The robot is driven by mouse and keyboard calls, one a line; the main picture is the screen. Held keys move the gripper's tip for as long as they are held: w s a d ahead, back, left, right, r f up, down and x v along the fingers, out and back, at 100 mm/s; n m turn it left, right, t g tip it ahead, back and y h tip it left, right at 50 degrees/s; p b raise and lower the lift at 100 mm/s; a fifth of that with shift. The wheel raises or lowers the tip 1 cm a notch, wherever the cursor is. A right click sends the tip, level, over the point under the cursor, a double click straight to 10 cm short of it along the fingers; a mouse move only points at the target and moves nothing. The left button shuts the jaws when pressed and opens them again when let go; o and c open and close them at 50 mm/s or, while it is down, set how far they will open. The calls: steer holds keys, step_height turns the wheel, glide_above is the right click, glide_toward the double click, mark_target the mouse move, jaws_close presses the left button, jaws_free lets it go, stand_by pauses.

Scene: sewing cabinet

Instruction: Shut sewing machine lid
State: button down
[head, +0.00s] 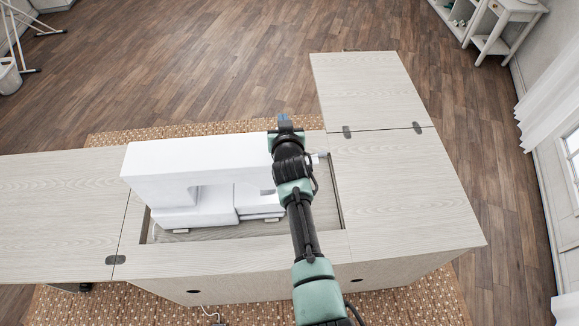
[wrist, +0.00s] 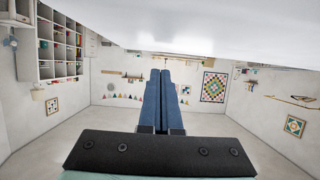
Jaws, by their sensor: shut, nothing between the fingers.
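The white sewing machine (head: 195,170) sits in the recess of the pale wood cabinet (head: 400,190). One hinged panel (head: 362,90) lies flat, extending away from the back right of the cabinet top. Another hinged panel (head: 60,210) lies flat at the left. Which of them is the lid, I cannot tell. My gripper (head: 284,122) is over the right end of the machine, pointing toward the far side, and hides part of it. In the wrist view its blue fingers (wrist: 162,80) are together, with nothing between them.
Dark hinges (head: 346,132) join the back panel to the top. A woven rug (head: 105,138) lies under the cabinet on a wood floor. A white shelf unit (head: 490,30) and a curtain (head: 550,95) are at the right. The floor behind the cabinet is clear.

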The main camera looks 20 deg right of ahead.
steer(key=shift+w+f, duration=0.1)
steer(key=shift+f, duration=0.1)
steer(key=shift+w+d+f+b, duration=0.1)
steer(key=shift+w+f+b, duration=0.2)
steer(key=shift+f+b, duration=0.4)
steer(key=shift+w+d+f+b, duration=0.1)
steer(key=shift+w+f+b, duration=0.15)
steer(key=shift+f+b, duration=0.4)
steer(key=shift+f, duration=0.1)
steer(key=shift+w+r+p, duration=0.1)
steer(key=shift+r+p, duration=0.3)
steer(key=shift+r, duration=0.05)
step_height(320, 180, up, 3)
steer(key=shift+w+r+p, duration=0.1)
steer(key=shift+p, duration=0.75)
steer(key=shift+s+a+r, duration=0.2)
steer(key=shift+s+r, duration=0.8)
steer(key=shift+s, duration=0.15)
steer(key=s+a+r, duration=0.1)
steer(key=s+r, duration=0.4)
steer(key=shift+a, duration=0.3)
